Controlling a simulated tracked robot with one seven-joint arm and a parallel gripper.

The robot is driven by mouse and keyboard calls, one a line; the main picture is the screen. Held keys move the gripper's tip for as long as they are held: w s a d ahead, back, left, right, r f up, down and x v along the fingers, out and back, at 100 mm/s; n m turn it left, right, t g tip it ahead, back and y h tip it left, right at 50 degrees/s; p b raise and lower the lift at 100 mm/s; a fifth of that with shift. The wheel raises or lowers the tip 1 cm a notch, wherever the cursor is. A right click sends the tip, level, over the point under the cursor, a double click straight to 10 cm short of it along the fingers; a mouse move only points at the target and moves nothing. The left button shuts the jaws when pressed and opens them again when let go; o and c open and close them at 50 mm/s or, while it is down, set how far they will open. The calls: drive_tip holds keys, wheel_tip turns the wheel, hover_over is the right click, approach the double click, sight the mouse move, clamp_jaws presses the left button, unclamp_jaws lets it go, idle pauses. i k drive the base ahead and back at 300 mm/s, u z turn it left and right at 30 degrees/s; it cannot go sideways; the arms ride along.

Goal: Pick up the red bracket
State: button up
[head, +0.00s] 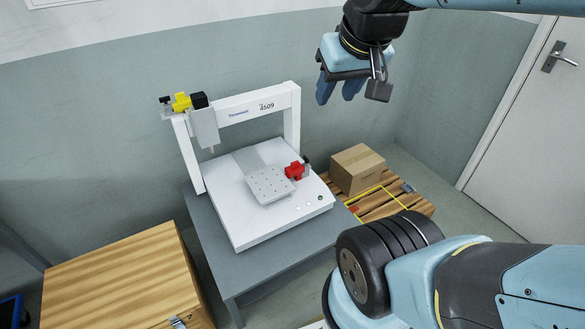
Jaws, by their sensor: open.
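The red bracket (294,171) sits on the white gantry machine (235,225), at the right edge of its small plate with holes (270,186). A small dark part shows just behind the bracket's right end. My gripper (338,92) is at the upper right in the head view, high above and well apart from the bracket. Its blue fingers point down, and it is open with nothing seen between them.
The machine's white arch (250,105) and yellow-and-black screwdriver head (190,102) rise behind and left of the plate. A grey table (277,268) carries the machine. A cardboard box (356,169) stands on a wooden pallet at right. A wooden crate (115,280) is front left.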

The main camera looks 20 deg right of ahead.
sight(295, 168)
drive_tip(key=u, duration=0.85)
drive_tip(key=i, duration=0.45)
drive_tip(key=u, duration=0.1)
